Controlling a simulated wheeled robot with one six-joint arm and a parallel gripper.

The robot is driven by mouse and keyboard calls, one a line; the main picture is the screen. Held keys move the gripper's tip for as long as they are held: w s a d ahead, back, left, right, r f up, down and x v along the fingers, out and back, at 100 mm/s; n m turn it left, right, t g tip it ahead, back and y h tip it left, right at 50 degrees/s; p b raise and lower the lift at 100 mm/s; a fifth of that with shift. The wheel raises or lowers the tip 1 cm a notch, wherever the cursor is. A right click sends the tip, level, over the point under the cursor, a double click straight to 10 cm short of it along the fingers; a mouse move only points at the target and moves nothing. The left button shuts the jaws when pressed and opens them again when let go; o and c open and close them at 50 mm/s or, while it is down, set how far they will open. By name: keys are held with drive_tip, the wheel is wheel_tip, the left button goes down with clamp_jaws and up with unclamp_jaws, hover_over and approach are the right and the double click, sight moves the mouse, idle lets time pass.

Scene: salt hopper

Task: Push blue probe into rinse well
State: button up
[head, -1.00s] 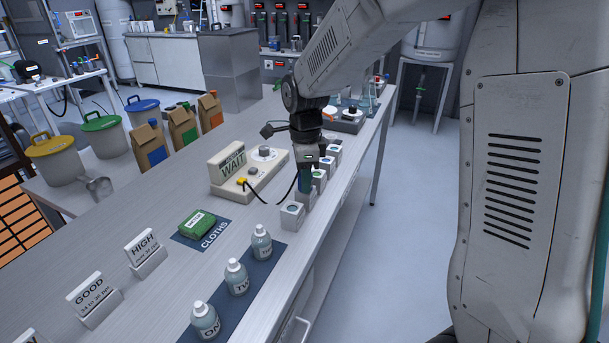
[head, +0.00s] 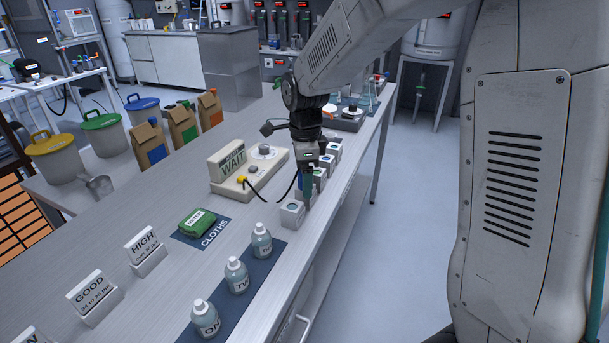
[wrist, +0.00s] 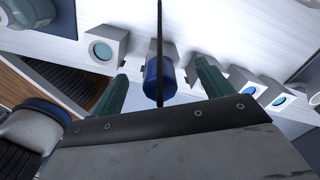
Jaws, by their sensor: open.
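The blue probe (wrist: 158,82) is between the two green fingers of my gripper (wrist: 160,90) in the wrist view, with clear gaps on both sides. A black cable runs from it across the picture. In the head view my gripper (head: 304,194) is low over the row of small white wells, and only a sliver of the probe shows beside a finger. The nearest white well (head: 292,213) is just left of the fingers; it also shows in the wrist view (wrist: 103,48) with a teal round opening. I cannot tell which well is the rinse well. The probe's tip is hidden.
A cream meter reading WAIT (head: 232,164) stands left of my gripper, with the cable looping from it. Several bottles (head: 237,275) stand on a dark mat in front. A green cloth pack (head: 198,222) lies to the left. More wells (head: 334,150) continue behind my gripper.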

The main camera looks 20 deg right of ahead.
drive_tip(key=shift+r, duration=3)
wheel_tip(320, 180, up, 8)
drive_tip(key=shift+f, duration=0.1)
